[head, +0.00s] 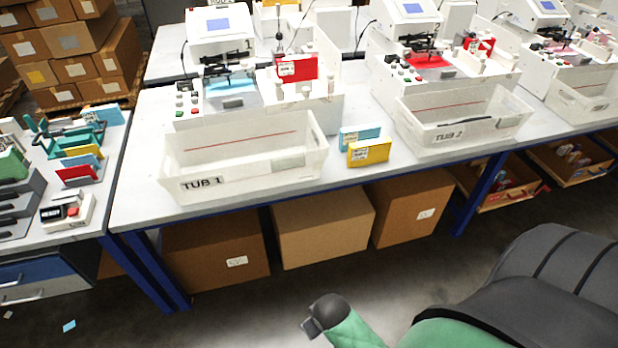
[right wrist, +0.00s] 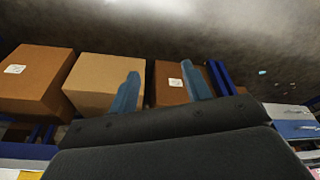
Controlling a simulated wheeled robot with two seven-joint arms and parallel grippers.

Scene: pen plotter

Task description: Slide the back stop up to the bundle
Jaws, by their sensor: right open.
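Three white plotter stations stand on the long table. At the left station (head: 222,52), a red bundle with a white label (head: 297,67) stands in a white holder (head: 322,112). An upright white plate (head: 329,62) is beside the bundle at its right; I cannot tell whether this is the back stop or whether they touch. My right gripper (right wrist: 160,67) shows in the right wrist view, with two blue fingers apart and nothing between them. It is away from the bundle, facing the boxes under the table. My left gripper is in neither view.
TUB 1 (head: 190,160) and TUB 2 (head: 412,131) stand along the table's front edge. A yellow pack (head: 372,153) and a blue pack (head: 350,138) stand between them. Cardboard boxes (head: 322,225) are under the table. A side bench with drawers (head: 50,285) is at left.

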